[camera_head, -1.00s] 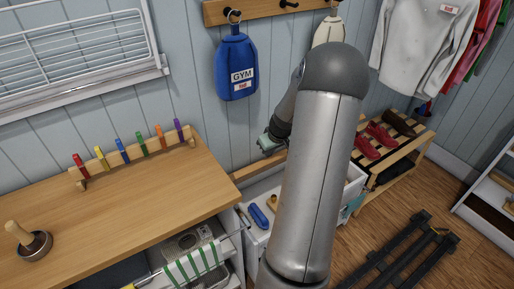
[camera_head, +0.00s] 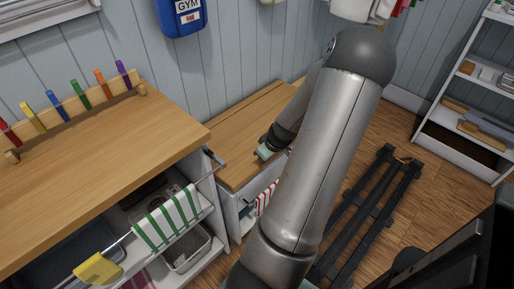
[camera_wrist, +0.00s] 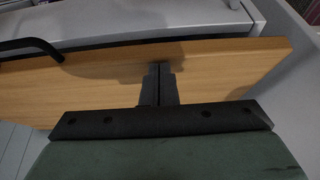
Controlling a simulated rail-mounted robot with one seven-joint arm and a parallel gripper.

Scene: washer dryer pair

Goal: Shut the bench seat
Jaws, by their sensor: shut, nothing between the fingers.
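The bench seat (camera_head: 232,148) is a light wood lid over a white bench box (camera_head: 233,212) against the wall. It lies down over the box and hides the inside; whether a thin gap is left cannot be told. My gripper (camera_head: 262,153) is at the right part of the seat, close to its top, and my arm hides the seat's right end. In the wrist view the shut, empty fingers (camera_wrist: 160,85) are in front of or against the wooden seat (camera_wrist: 95,80). Exact contact is unclear.
A wooden counter (camera_head: 100,150) with a rack of coloured pegs stands at left. A rail with a green-striped towel (camera_head: 165,218) juts out below it. A dark slatted rack (camera_head: 365,215) lies on the floor at right, and white shelves (camera_head: 470,100) stand beyond.

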